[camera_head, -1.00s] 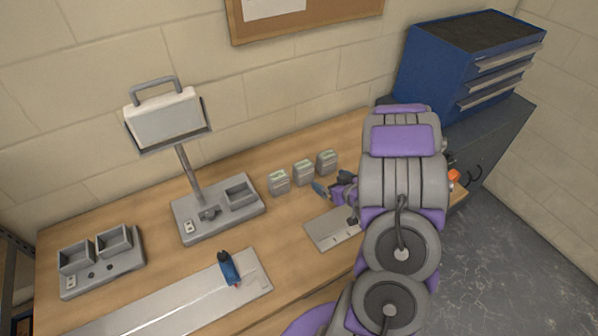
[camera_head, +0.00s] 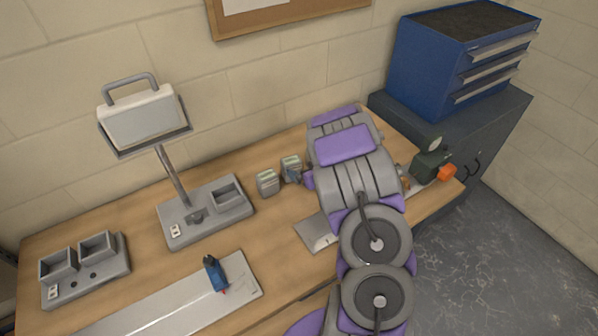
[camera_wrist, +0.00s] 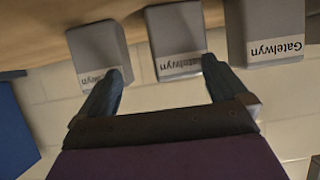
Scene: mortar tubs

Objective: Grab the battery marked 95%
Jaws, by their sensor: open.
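Three grey box-shaped batteries stand in a row on the bench. In the head view I see the left battery (camera_head: 267,183) and the middle battery (camera_head: 291,164); my arm hides the other one. In the wrist view, which is upside down, all three show: one at left (camera_wrist: 98,50), one in the middle (camera_wrist: 177,35) and one at right (camera_wrist: 265,30). Their labels read "Gatelwyn"; I cannot read any percentage. My gripper (camera_wrist: 160,72) is open and empty, its fingertips spread on either side of the middle battery's near end. Whether they touch it I cannot tell.
A grey stand with a white panel (camera_head: 142,118) is left of the batteries. A grey two-bay dock (camera_head: 88,270) sits at far left. A blue-handled tool (camera_head: 214,272) lies on a metal plate (camera_head: 160,302). A blue drawer cabinet (camera_head: 440,60) stands at right.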

